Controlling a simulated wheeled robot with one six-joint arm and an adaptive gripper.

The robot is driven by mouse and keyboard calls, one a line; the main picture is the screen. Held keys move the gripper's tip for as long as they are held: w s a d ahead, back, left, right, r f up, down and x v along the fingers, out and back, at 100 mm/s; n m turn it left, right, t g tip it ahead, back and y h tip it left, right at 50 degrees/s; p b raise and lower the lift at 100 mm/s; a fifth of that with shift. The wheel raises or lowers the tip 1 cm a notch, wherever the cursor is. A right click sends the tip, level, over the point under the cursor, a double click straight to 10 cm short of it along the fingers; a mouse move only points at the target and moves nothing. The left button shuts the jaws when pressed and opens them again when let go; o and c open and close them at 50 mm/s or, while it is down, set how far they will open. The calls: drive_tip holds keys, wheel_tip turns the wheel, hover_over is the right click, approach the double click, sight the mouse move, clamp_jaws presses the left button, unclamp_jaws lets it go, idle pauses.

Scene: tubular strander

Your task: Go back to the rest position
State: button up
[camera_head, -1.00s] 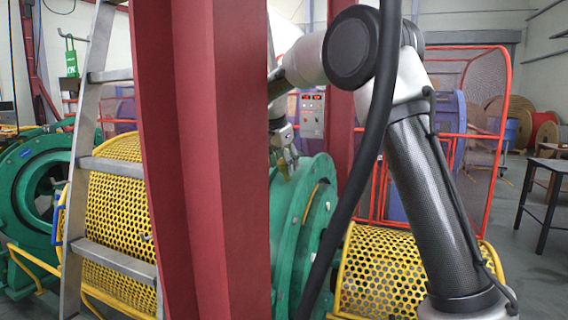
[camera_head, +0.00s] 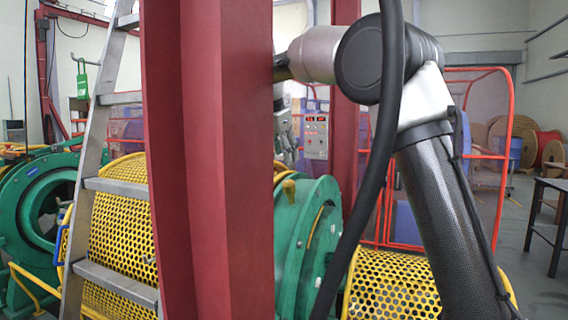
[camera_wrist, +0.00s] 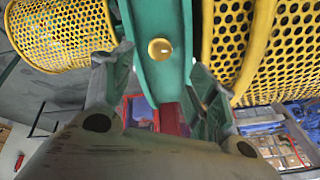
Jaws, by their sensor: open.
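My gripper (camera_head: 285,150) hangs above the green machine housing (camera_head: 290,235) in the head view, partly hidden behind the red column. A yellow knob (camera_head: 289,187) stands on top of the housing, below my gripper and apart from it. In the wrist view my gripper (camera_wrist: 158,92) has its two fingers spread wide with nothing held between them. The yellow knob (camera_wrist: 160,48) shows beyond the fingertips on the green housing (camera_wrist: 165,80). My arm is bent, with its elbow high at the right.
A red column (camera_head: 205,160) stands close in front. A metal ladder (camera_head: 100,185) leans at the left. Yellow perforated guards (camera_head: 390,285) flank the housing. A control box (camera_head: 316,137) is on a rear post. A dark table (camera_head: 550,205) stands at the right, with open floor beside it.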

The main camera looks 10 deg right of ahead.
drive_tip(key=s+d+f+n+y, duration=0.1)
drive_tip(key=s+d+n, duration=0.2)
drive_tip(key=s+d, duration=0.45)
drive_tip(key=s+d+f+n+y, duration=0.1)
drive_tip(key=s+d+n, duration=0.3)
drive_tip(key=s, duration=0.6)
drive_tip(key=s+d+f+n, duration=0.1)
drive_tip(key=s+d+f, duration=0.1)
drive_tip(key=s+f, duration=0.2)
drive_tip(key=s+d+f+n, duration=0.2)
drive_tip(key=s+f, duration=0.3)
drive_tip(key=s, duration=0.6)
drive_tip(key=s+d+f+n+y, duration=0.1)
drive_tip(key=s+d+f+n, duration=0.1)
drive_tip(key=s+f, duration=0.2)
drive_tip(key=s, duration=0.3)
drive_tip(key=shift+s+d+f, duration=0.2)
drive_tip(key=shift+s+f, duration=0.05)
drive_tip(key=shift+f, duration=0.15)
idle(0.7)
